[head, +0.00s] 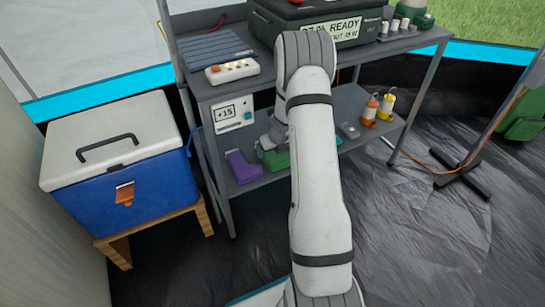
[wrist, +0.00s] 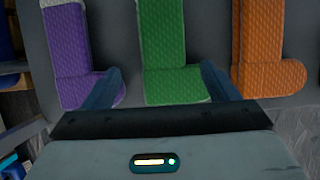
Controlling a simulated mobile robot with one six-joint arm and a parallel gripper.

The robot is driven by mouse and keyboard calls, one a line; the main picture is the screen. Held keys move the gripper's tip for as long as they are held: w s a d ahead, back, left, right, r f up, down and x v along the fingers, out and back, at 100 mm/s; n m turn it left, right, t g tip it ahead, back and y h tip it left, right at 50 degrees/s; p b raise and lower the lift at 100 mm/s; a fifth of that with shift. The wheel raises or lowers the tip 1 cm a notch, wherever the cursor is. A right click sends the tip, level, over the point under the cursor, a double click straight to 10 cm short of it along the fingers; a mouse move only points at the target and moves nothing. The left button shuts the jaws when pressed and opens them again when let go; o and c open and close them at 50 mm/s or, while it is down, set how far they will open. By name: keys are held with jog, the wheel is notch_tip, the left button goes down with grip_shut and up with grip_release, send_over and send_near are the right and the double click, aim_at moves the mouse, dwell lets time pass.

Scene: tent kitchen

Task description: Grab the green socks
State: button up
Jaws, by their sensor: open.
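The green socks (wrist: 172,50) lie flat on the shelf in the middle of the wrist view, with a knitted texture and the foot end toward me. In the head view a part of the green socks (head: 275,160) shows on the lower shelf beside my arm. My gripper (wrist: 160,80) is open, one finger on each side of the green socks' foot end. I cannot tell whether the fingers touch the socks. In the head view my gripper (head: 268,143) is partly hidden by my own arm.
Purple socks (wrist: 85,60) lie to the left and orange socks (wrist: 262,50) to the right, both close to the fingers. A blue cooler (head: 125,180) stands at the left.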

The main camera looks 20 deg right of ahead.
aim_at(271, 154)
jog(key=b+x, duration=0.2)
jog(key=x, duration=0.3)
jog(key=shift+d+b, duration=0.15)
jog(key=shift+b, duration=0.2)
jog(key=shift+r, duration=0.15)
jog(key=c, duration=1.1)
